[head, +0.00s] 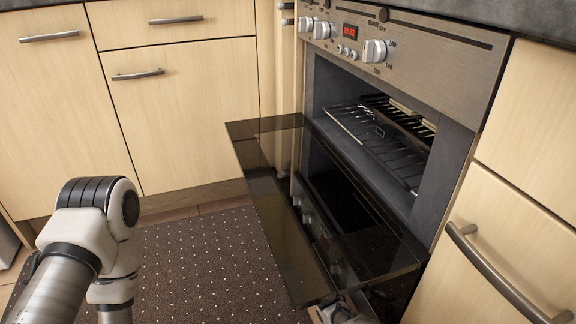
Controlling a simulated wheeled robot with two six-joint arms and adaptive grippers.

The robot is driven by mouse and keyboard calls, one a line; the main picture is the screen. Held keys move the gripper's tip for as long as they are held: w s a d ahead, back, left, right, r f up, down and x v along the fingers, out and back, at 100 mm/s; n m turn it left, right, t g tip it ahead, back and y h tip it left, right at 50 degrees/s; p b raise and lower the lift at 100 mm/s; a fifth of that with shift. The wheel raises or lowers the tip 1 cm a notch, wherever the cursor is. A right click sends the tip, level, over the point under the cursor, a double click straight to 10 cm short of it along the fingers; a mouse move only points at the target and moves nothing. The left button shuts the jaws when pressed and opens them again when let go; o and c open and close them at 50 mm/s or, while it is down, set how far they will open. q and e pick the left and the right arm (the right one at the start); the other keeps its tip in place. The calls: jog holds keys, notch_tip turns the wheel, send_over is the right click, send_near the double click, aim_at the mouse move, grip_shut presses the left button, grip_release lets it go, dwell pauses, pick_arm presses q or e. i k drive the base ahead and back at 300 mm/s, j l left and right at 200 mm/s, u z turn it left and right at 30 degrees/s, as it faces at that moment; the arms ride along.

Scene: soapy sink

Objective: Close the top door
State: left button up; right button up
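The top door (285,215) of the built-in oven is a dark glass panel. It is folded down and sticks out from the oven front, roughly level. The upper oven cavity (325,85) is open behind it, with wire racks (375,140) inside. Part of my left arm shows at the lower left, well apart from the door; its gripper is out of view. A small grey metallic part, apparently of my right arm or gripper (345,310), shows at the bottom edge by the door's near corner. Its fingers cannot be made out, nor whether it touches the door.
The control panel (425,55) with knobs and a red display is above the cavity. A wooden cabinet with a bar handle (500,275) stands close on the right. Drawers and cabinets (180,110) line the back left. The dotted dark mat (200,265) is clear.

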aim_at(302, 192)
jog(key=k+j, duration=0.7)
jog(key=k, duration=0.2)
